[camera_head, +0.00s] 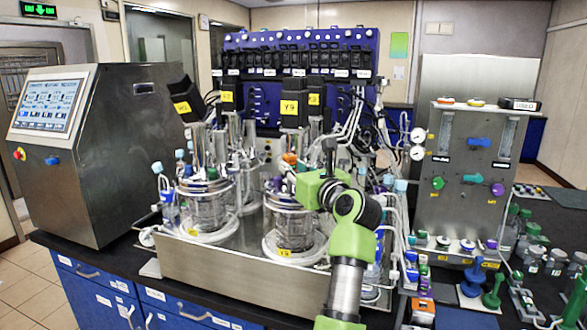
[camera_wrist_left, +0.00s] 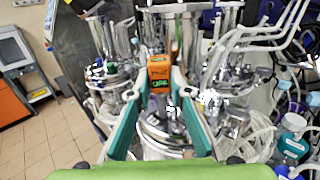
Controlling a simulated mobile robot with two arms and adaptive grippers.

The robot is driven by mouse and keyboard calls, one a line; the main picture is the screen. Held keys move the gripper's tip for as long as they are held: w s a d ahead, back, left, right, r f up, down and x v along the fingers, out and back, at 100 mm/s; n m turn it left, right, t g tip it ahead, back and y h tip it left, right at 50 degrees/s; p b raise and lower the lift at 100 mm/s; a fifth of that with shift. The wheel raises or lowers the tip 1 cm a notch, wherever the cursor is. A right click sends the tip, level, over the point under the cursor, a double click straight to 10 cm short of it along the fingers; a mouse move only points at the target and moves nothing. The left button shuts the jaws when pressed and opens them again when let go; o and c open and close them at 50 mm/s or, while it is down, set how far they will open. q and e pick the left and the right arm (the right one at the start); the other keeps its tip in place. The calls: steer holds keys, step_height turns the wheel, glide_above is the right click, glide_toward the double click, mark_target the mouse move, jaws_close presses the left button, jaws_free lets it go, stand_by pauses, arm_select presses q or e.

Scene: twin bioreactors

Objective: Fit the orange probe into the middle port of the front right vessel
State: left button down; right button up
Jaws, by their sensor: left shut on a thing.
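The orange probe (camera_wrist_left: 159,72) shows in the left wrist view as an orange block with dark and green lettering, between the tips of my left gripper (camera_wrist_left: 158,85). The teal fingers are shut on it. In the head view my left gripper (camera_head: 290,175) is over the front right vessel (camera_head: 293,228), a steel and glass vessel, and the probe's orange top (camera_head: 290,158) shows just behind the fingers. The probe's lower end and the middle port are hidden, so I cannot tell whether they touch. My right gripper is not in view.
The front left vessel (camera_head: 207,212) stands beside it in the steel tray (camera_head: 230,278). Tubes and cables crowd the right side (camera_head: 395,215). A control cabinet (camera_head: 110,150) is at left and a steel valve panel (camera_head: 468,170) at right. Small green parts lie on the right bench.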

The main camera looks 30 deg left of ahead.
mark_target(290, 183)
arm_select(q)
steer(key=shift+f, duration=0.15)
steer(key=shift+f+b, duration=0.55)
steer(key=shift+b, duration=0.1)
steer(key=shift+f, duration=0.25)
stand_by(0.4)
steer(key=shift+f+b, duration=0.35)
steer(key=shift+b, duration=0.15)
steer(key=shift+f, duration=0.2)
steer(key=shift+f, duration=0.1)
steer(key=shift+f+b, duration=0.55)
steer(key=shift+b, duration=0.15)
steer(key=shift+f, duration=0.2)
stand_by(0.4)
steer(key=c, duration=1.8)
jaws_free()
